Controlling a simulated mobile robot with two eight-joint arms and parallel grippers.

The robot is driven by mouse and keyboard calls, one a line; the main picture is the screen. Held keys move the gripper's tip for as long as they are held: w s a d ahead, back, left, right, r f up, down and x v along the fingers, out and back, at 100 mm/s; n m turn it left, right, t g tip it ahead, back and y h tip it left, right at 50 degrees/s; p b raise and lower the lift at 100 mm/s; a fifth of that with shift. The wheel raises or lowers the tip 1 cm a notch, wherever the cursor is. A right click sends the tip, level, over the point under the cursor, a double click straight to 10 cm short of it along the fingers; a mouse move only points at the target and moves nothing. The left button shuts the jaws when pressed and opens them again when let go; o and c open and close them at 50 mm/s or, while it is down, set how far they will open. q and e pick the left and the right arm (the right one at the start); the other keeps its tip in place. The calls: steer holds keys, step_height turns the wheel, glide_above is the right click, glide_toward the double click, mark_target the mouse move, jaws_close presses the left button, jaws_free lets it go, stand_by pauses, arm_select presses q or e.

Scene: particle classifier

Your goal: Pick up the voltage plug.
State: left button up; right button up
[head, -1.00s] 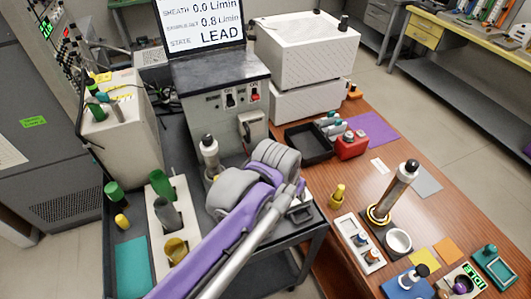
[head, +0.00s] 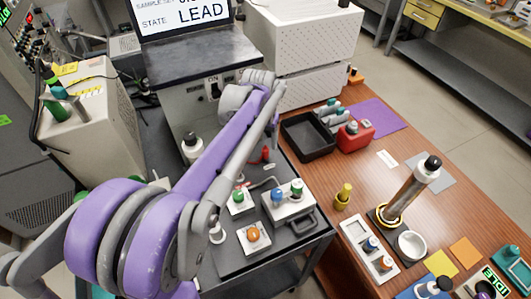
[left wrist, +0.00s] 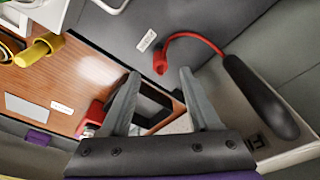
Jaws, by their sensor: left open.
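The red plug (left wrist: 160,64), which looks like the voltage plug, is at the end of a curved red cable (left wrist: 190,37) in the left wrist view. It appears between and just past the fingertips of my left gripper (left wrist: 160,73), which is open and empty. I cannot tell how far the plug is from the fingers. In the head view a small red piece (head: 265,154), probably the same plug, shows at the cart top below my left arm's far end. My arm hides the left fingers there. My right gripper is not in view.
A black handle (left wrist: 260,100) lies close right of the fingers, along the beige instrument. A black tray (head: 308,137) and a red container (head: 353,137) stand on the wooden table. Several coloured knobs on white blocks stand on the dark cart.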

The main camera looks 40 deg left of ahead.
mark_target(265, 148)
arm_select(q)
steer(key=f, duration=0.3)
steer(key=w+f, duration=0.1)
steer(key=f, duration=0.1)
steer(key=shift+a, duration=0.15)
jaws_close()
